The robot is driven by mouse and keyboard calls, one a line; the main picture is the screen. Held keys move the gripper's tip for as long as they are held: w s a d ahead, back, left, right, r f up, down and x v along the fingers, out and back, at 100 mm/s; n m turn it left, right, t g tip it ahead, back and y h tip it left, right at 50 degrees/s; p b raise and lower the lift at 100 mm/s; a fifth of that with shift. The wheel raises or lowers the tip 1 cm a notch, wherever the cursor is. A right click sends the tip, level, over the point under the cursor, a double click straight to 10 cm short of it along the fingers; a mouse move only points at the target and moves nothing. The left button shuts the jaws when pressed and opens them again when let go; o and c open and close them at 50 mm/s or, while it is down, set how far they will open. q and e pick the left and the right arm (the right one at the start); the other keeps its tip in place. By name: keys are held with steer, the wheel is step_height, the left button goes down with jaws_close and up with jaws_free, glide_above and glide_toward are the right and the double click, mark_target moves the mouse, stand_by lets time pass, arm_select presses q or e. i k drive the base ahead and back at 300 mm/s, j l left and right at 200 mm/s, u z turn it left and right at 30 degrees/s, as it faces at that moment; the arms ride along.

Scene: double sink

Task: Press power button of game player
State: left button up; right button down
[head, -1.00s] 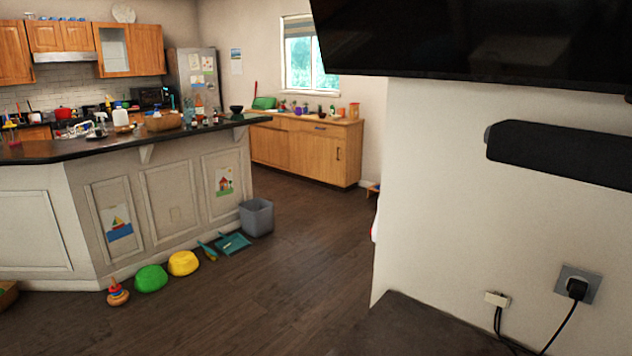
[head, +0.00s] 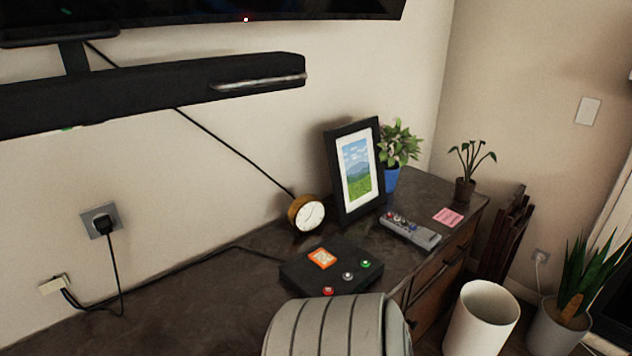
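The game player (head: 308,276) is a flat black box on the dark cabinet top in the head view. An orange label (head: 322,258) lies on its top. Three small round buttons line its front right edge: a red button (head: 328,291), a grey-white button (head: 347,276) and a green button (head: 365,264). I cannot read which one is the power button. Neither of my grippers is in view.
A round clock (head: 307,213), a picture frame (head: 337,172) and a remote (head: 409,230) stand or lie behind and right of the box. A white bin (head: 481,318) and a potted plant (head: 570,325) are at right.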

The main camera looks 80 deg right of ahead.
mark_target(327, 290)
steer(key=z, duration=2.65)
